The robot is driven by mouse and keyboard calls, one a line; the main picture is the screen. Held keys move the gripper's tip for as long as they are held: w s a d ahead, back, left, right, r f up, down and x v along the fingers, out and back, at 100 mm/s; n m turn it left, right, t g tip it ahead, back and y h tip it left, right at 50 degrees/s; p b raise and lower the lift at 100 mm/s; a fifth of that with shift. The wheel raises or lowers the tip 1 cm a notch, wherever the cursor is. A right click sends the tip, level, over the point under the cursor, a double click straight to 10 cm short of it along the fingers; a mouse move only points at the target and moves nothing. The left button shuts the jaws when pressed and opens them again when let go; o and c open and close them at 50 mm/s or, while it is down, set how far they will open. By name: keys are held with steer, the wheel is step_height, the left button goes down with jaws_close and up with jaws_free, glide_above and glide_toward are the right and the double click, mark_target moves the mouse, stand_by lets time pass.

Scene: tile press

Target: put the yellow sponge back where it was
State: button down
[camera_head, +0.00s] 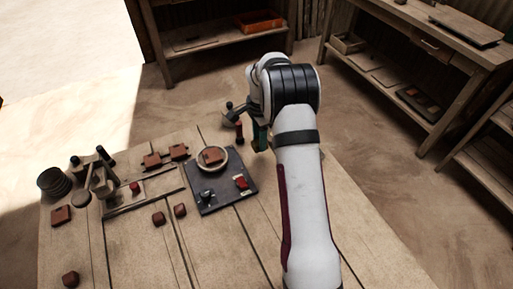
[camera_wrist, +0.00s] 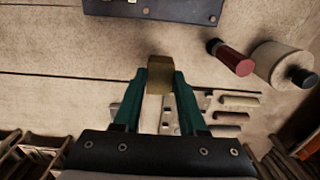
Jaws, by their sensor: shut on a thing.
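My gripper (camera_wrist: 159,74) has green fingers and is shut on a dull yellow block, the yellow sponge (camera_wrist: 160,66), at their tips in the wrist view. In the head view my gripper (camera_head: 259,139) hangs over the far right part of the wooden table (camera_head: 232,250), and the sponge cannot be made out there. Whether the sponge touches the table is unclear. Where the sponge stood before is not shown.
A dark plate (camera_head: 233,202) with a pale ring (camera_head: 222,167) and red part lies left of the gripper. A red-ended tool (camera_wrist: 232,60) and pale roller (camera_wrist: 280,62) lie close by. Several pale and brown bars (camera_wrist: 240,100) lie near the fingers. Reddish tiles (camera_head: 159,218) are scattered left.

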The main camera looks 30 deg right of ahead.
mark_target(256, 147)
steer(key=shift+w+a+f, duration=0.1)
steer(key=shift+w+f, duration=0.05)
steer(key=shift+f, duration=0.6)
steer(key=shift+w+a+f, duration=0.1)
steer(key=shift+a+f, duration=0.05)
steer(key=shift+f, duration=0.6)
steer(key=shift+w+a+f, duration=0.1)
steer(key=shift+w+f, duration=0.05)
steer(key=shift+f, duration=0.6)
steer(key=shift+f, duration=0.1)
steer(key=shift+c, duration=2.3)
jaws_free()
